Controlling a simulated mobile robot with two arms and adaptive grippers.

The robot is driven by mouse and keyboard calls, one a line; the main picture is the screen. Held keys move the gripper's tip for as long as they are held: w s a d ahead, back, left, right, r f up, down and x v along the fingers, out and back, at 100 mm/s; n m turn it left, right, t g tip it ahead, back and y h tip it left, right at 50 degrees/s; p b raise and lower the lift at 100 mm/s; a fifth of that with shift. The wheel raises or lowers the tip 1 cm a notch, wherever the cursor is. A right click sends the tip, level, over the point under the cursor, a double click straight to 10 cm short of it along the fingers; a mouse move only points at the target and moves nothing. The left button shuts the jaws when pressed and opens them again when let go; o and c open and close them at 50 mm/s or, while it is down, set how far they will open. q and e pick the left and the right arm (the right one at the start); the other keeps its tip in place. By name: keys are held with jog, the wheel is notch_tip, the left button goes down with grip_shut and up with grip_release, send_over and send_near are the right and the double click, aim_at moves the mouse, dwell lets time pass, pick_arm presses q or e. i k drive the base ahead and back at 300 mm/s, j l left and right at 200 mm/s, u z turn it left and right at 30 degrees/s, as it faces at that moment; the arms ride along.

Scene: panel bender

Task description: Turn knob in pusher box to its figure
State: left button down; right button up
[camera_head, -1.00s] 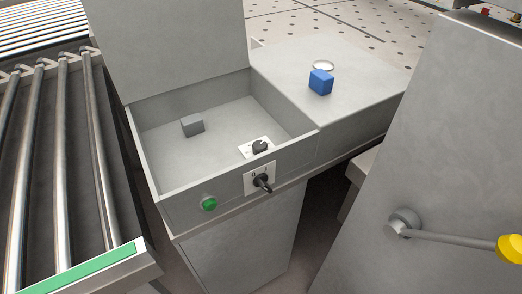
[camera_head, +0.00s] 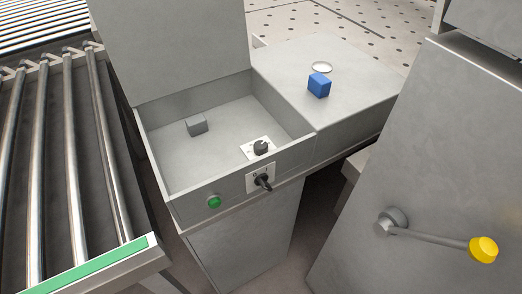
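The pusher box (camera_head: 185,190) is an open grey metal box with its lid raised at the back. Inside, near the front right corner, a black knob (camera_head: 261,147) sits on a white plate (camera_head: 250,153); the figures on the plate are too small to read. A second black knob (camera_head: 262,182) is on the box's outer front face, on a white marked plate. A green button (camera_head: 214,202) is to its left. A small grey block (camera_head: 196,126) lies on the box floor toward the back left. Neither of my grippers shows.
A blue cube (camera_head: 319,85) and a white ring-like disc (camera_head: 321,67) are on the flat top right of the box. A roller conveyor (camera_head: 85,150) stands at left. At right, a grey panel carries a lever with a yellow knob (camera_head: 483,249). A gap lies between box and panel.

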aim_at(260, 147)
jog(key=k+j+z, duration=0.2)
jog(key=z, duration=0.15)
jog(key=k+z, duration=0.35)
jog(key=i+j, duration=0.05)
